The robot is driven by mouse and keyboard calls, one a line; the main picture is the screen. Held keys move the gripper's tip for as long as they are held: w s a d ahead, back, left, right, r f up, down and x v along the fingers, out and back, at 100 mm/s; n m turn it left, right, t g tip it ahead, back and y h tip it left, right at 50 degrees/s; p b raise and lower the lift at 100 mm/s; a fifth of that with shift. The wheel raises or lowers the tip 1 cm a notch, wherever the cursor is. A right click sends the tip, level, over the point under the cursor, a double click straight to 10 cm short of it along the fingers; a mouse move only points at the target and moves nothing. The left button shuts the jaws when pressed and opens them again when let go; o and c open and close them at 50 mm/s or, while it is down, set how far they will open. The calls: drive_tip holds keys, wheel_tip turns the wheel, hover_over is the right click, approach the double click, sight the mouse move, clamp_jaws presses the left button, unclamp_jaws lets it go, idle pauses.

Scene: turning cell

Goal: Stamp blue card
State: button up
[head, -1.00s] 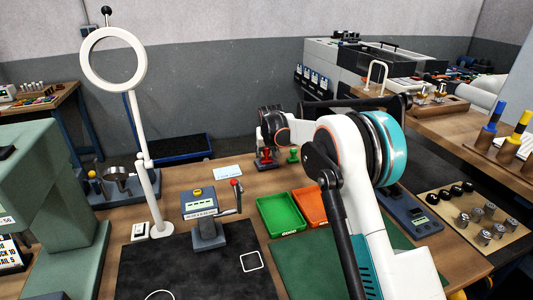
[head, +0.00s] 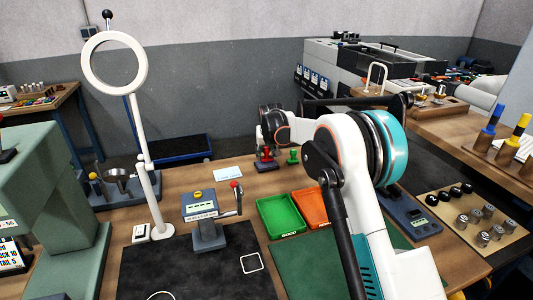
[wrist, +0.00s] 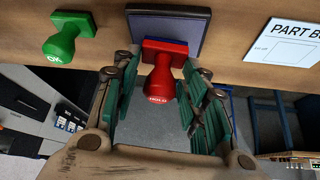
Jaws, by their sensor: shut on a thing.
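The red stamp (wrist: 160,86), marked HOLD, is between the fingers of my gripper (wrist: 164,72) in the wrist view. My gripper is shut on it. Its base is over or on a dark pad (wrist: 196,28) with a grey rim; I cannot tell if it touches. In the head view, my gripper (head: 268,148) and the red stamp (head: 265,163) are at the back of the bench. A green stamp (wrist: 63,38) marked OK stands to the left. A pale card (wrist: 284,42) reading "PART B", its text cut off, lies to the right; the head view shows it too (head: 227,174).
A green tray (head: 281,216) and an orange tray (head: 311,209) lie in front of the stamps. A grey device with a crank (head: 204,217) and a white ring stand (head: 156,200) stand left. A black mat (head: 190,270) covers the front left.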

drive_tip(key=shift+r+p, duration=1.45)
drive_tip(key=shift+r, duration=1.4)
